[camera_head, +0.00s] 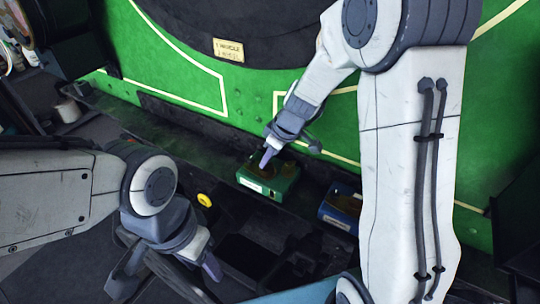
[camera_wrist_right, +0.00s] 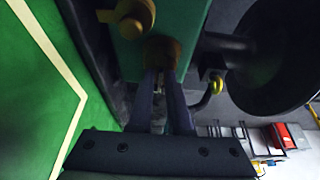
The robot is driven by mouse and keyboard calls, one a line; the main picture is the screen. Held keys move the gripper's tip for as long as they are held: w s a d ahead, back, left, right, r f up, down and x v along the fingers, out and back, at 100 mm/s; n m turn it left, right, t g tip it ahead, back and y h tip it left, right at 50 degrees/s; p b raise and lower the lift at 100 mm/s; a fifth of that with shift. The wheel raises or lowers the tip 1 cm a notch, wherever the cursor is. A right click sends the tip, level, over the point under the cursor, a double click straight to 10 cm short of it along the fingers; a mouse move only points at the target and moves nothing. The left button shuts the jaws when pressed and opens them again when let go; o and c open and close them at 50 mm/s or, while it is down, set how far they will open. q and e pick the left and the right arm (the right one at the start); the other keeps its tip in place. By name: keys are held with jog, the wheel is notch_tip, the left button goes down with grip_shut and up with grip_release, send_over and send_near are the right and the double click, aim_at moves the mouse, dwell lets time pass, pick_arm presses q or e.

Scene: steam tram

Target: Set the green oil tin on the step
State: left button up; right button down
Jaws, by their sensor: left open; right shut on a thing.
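The green oil tin (camera_head: 266,184) is at the middle of the head view, over the dark step (camera_head: 190,135) that runs along the green tram side. I cannot tell whether it touches the step. My right gripper (camera_head: 267,160) reaches it from above and is shut on its top. In the right wrist view, the fingers (camera_wrist_right: 163,85) close around a brass cap on the tin's green face (camera_wrist_right: 185,30); a second brass fitting (camera_wrist_right: 132,20) is beside it. My left gripper (camera_head: 172,278) is open and empty at the lower left, apart from the tin.
A blue tin (camera_head: 342,207) stands just right of the green tin. A round yellow thing (camera_head: 204,200) is to its left, near dark bins (camera_head: 245,255). A white cup (camera_head: 68,110) is at the far left. The step between cup and green tin looks clear.

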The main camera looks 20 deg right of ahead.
jog(key=shift+f+b, duration=0.15)
jog(key=shift+b, duration=0.15)
jog(key=c, duration=1.3)
grip_release()
jog(key=shift+f, duration=0.1)
jog(key=o, duration=0.5)
jog(key=shift+c, duration=0.2)
